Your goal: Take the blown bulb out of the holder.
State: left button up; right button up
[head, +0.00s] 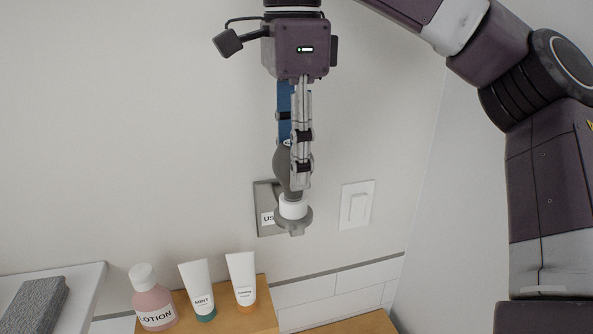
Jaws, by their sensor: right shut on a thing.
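My right gripper (293,172) points straight down in front of the wall. It is shut on a dark grey bulb (283,165), with one finger in front of the bulb and the other mostly hidden. Below the bulb is a white collar (293,208), directly above a grey round holder (293,222). The bulb is upright and in line with the holder. I cannot tell whether its base is still seated inside. My left gripper is not in view.
A grey wall plate (265,195) with a partly hidden label is behind the holder. A white switch (357,205) is to its right. A lotion bottle (153,300) and two tubes, one mint (198,288) and one orange-capped (241,278), stand on a wooden shelf (262,318). A grey cloth (35,305) lies left.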

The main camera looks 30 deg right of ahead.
jog(key=shift+n+p, duration=1.05)
jog(key=shift+n, duration=0.75)
jog(key=n, duration=0.4)
jog(key=shift+f, duration=0.1)
jog(key=shift+n, duration=2.2)
